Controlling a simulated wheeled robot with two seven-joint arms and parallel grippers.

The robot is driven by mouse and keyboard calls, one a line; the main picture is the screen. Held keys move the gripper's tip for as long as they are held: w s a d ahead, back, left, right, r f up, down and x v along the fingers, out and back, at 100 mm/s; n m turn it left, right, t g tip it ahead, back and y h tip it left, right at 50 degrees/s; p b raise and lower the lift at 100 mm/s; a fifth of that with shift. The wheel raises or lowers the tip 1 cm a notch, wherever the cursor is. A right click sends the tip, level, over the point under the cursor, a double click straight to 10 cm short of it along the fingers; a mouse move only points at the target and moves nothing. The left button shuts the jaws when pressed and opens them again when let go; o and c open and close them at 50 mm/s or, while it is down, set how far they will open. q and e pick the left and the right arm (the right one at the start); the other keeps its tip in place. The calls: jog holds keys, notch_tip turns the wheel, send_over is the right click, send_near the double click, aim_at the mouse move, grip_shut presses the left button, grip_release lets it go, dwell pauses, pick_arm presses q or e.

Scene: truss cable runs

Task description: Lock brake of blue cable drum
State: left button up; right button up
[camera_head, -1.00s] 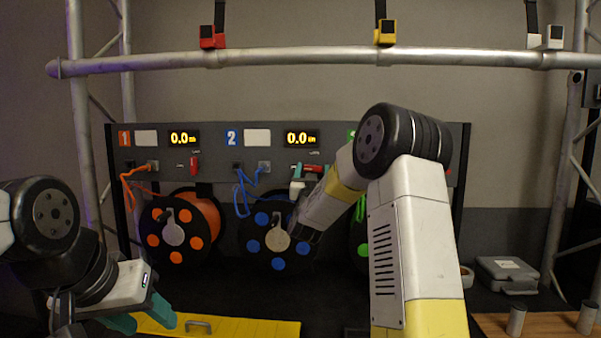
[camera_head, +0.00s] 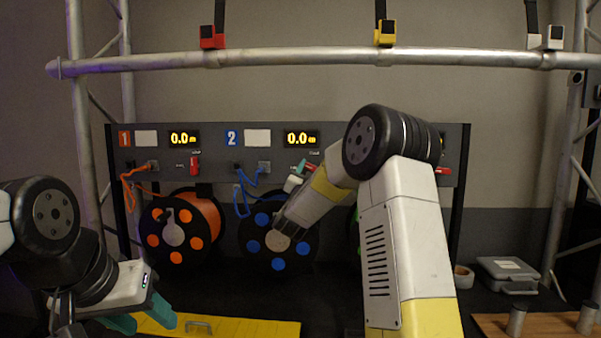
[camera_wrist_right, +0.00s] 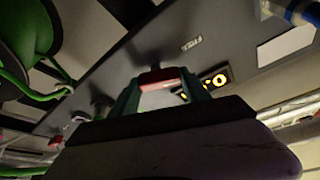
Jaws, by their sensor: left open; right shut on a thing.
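The blue cable drum (camera_head: 256,246), black with blue dots, sits in the middle bay under the number 2 panel. My right forearm covers part of it. My right gripper (camera_head: 304,167) is up at that panel, below the yellow display. In the right wrist view, its teal fingers (camera_wrist_right: 156,92) are shut on a red brake lever (camera_wrist_right: 157,84). Most of the lever is hidden in the head view, so its angle is unclear. My left gripper (camera_head: 141,317) is open and empty at the lower left, over the yellow board.
The orange drum (camera_head: 203,213) is at left, with its red lever (camera_head: 194,166) hanging down. A green drum is mostly hidden behind my right arm. Blue cable (camera_head: 241,200) loops beside the gripper. A grey case (camera_head: 508,270) lies at right.

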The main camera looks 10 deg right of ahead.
jog(key=m+g, duration=0.1)
jog(key=m, duration=0.1)
jog(key=m+h, duration=0.1)
jog(key=m, duration=0.2)
jog(key=shift+a+r+g+h, duration=0.1)
jog(key=shift+g+h, duration=0.2)
jog(key=shift+g, duration=0.1)
jog(key=m, duration=0.2)
jog(key=m+g, duration=0.1)
jog(key=m, duration=0.1)
jog(key=shift+r+g+h, duration=0.1)
jog(key=shift+g+h, duration=0.2)
jog(key=m+g, duration=0.2)
jog(key=m, duration=0.4)
jog(key=shift+g, duration=0.3)
jog(key=o, duration=1.4)
jog(key=shift+r, duration=0.1)
jog(key=shift+d+v, duration=0.2)
jog(key=shift+v, duration=3.65)
jog(key=shift+s, duration=0.15)
